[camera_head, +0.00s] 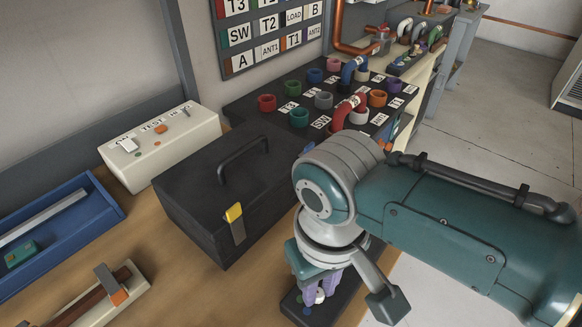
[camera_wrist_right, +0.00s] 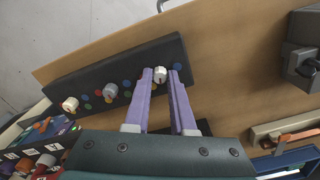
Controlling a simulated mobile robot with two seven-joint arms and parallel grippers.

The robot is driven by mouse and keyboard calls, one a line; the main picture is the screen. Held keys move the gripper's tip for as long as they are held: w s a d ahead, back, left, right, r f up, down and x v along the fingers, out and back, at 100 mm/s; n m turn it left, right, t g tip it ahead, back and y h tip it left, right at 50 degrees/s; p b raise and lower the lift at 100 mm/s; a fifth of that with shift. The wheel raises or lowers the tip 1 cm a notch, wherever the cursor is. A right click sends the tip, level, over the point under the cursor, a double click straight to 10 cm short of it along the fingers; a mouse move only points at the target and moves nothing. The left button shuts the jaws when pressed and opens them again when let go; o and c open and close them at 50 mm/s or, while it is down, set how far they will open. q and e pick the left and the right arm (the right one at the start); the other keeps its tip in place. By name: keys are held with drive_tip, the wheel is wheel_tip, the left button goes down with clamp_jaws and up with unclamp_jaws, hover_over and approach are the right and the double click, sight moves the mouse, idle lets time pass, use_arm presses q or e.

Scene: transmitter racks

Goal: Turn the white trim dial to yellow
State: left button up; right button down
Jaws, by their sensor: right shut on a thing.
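The white trim dial (camera_wrist_right: 160,75) stands on a long dark panel (camera_wrist_right: 70,88) on the bench. My right gripper (camera_wrist_right: 161,73) reaches down over it, with its purple fingers on both sides of the dial, shut on it. In the head view the right gripper (camera_head: 318,286) is below my teal arm, and the white dial (camera_head: 319,297) shows between the fingers. Small coloured dots lie around the dials, partly hidden by the fingers near the white one. I cannot make out which colour the dial points to. My left gripper is not in view.
A grey dial (camera_wrist_right: 110,90) and a cream dial (camera_wrist_right: 70,104) sit on the same panel. A black toolbox (camera_head: 230,190) stands left of my right arm. Behind are a patch panel (camera_head: 290,100) with coloured sockets, a cream switch box (camera_head: 160,147) and a blue tray (camera_head: 55,235).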

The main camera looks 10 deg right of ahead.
sight(319, 294)
drive_tip(key=m+p, duration=0.1)
drive_tip(key=m, duration=0.2)
drive_tip(key=shift+r, duration=0.1)
drive_tip(key=shift+m+p, duration=0.65)
drive_tip(key=shift+m, duration=0.95)
drive_tip(key=c, duration=0.8)
unclamp_jaws()
drive_tip(key=shift+o, duration=0.2)
wheel_tip(319, 294, up, 10)
drive_tip(key=p, duration=0.4)
